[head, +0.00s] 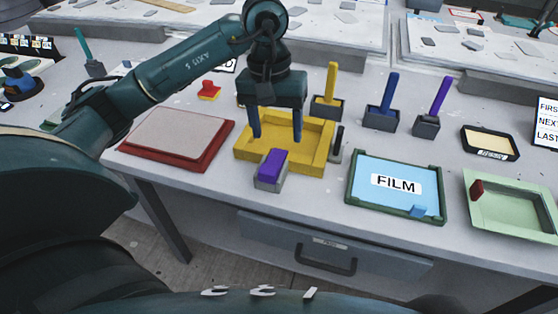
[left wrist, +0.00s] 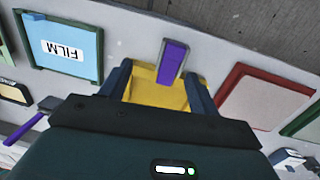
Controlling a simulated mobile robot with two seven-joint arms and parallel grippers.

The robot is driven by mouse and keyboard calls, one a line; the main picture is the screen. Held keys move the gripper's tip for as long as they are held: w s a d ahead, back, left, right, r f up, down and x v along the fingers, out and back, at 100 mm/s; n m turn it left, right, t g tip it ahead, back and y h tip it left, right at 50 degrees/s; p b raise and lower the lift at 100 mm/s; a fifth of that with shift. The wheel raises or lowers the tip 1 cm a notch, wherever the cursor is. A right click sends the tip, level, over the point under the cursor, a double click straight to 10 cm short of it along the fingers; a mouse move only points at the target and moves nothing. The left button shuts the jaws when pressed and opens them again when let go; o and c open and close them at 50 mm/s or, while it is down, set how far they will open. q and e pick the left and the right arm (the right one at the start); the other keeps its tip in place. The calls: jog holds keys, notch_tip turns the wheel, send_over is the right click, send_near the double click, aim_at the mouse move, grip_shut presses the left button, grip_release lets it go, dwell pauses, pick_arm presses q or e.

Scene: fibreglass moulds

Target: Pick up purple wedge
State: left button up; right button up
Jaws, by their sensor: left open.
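The purple wedge (head: 272,163) sits on a small grey block (head: 270,184) at the front of the table, by the near wall of the yellow tray (head: 320,150). My left gripper (head: 277,139) is open and empty, pointing down over the yellow tray, behind the wedge. My right gripper is not in view.
A red-framed board (head: 205,158) lies left of the tray. A green-framed FILM panel (head: 395,205) and a pale green tray (head: 505,230) lie to the right. Upright yellow (head: 331,82), blue (head: 391,90) and purple (head: 439,97) handles stand behind. The front edge is close to the wedge.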

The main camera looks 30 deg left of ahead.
pick_arm(q)
jog(key=a+y, duration=0.1)
jog(key=a, duration=0.1)
send_over(270, 165)
jog(key=f, duration=0.5)
jog(key=shift+s+a+f, duration=0.1)
jog(key=shift+s+f, duration=0.1)
jog(key=shift+f, duration=0.1)
jog(key=shift+w+f+p, duration=0.15)
jog(key=shift+f+p, duration=0.25)
jog(key=shift+f, duration=1.15)
jog(key=shift+w+f+p, duration=0.1)
jog(key=shift+f+p, duration=0.3)
jog(key=shift+f, duration=1.15)
jog(key=c, duration=1.1)
